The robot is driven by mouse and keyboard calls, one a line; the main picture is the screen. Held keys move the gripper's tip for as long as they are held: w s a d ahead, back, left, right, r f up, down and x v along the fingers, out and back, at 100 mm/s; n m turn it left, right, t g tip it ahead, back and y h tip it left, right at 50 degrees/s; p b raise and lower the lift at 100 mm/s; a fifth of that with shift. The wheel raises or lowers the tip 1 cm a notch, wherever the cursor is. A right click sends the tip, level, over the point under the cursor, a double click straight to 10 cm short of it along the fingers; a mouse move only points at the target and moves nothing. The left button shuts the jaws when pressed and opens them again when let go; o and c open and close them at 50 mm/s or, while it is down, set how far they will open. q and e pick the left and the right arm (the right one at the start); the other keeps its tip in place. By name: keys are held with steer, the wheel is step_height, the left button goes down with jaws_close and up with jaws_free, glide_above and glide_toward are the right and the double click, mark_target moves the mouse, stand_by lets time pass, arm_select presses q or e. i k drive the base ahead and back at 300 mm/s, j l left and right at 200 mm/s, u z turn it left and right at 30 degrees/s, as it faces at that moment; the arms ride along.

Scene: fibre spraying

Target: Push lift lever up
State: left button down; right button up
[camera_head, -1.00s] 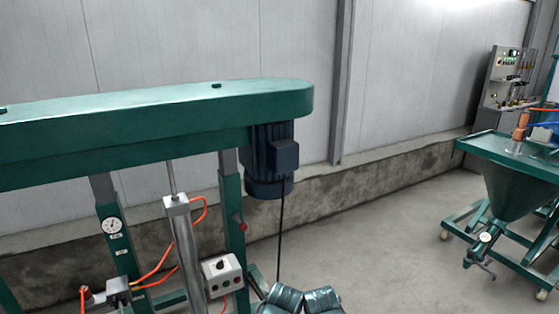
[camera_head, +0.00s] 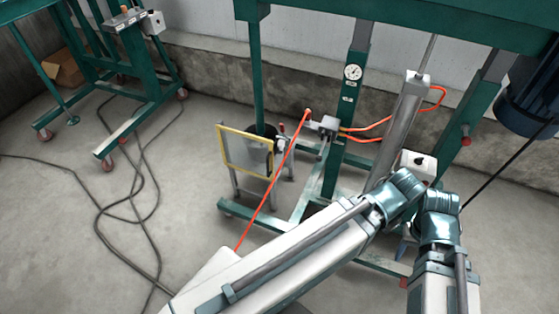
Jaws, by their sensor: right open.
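A grey valve block (camera_head: 328,125) is fixed beside the green upright, with orange hoses running from it. A red-orange knob-like piece (camera_head: 307,115) shows at its left end; I cannot tell whether this is the lift lever. A small red-tipped handle (camera_head: 281,129) stands just left of it, near the yellow-framed panel. My right gripper (camera_head: 404,248) shows only as a small dark blue-grey piece between my arm links; it is open, below and right of the block and apart from it. My left gripper is hidden.
The green machine frame (camera_head: 357,60) has a round gauge (camera_head: 352,72), a grey cylinder (camera_head: 398,125) and a white control box (camera_head: 418,163). A yellow-framed panel (camera_head: 245,151) stands left of it. Dark cables (camera_head: 135,215) lie on the floor. A green wheeled stand (camera_head: 135,80) is at upper left.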

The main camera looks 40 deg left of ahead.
mark_target(319, 158)
steer(key=u, duration=0.95)
steer(key=i+l+z, duration=0.25)
steer(key=i+z, duration=0.15)
steer(key=i, duration=0.05)
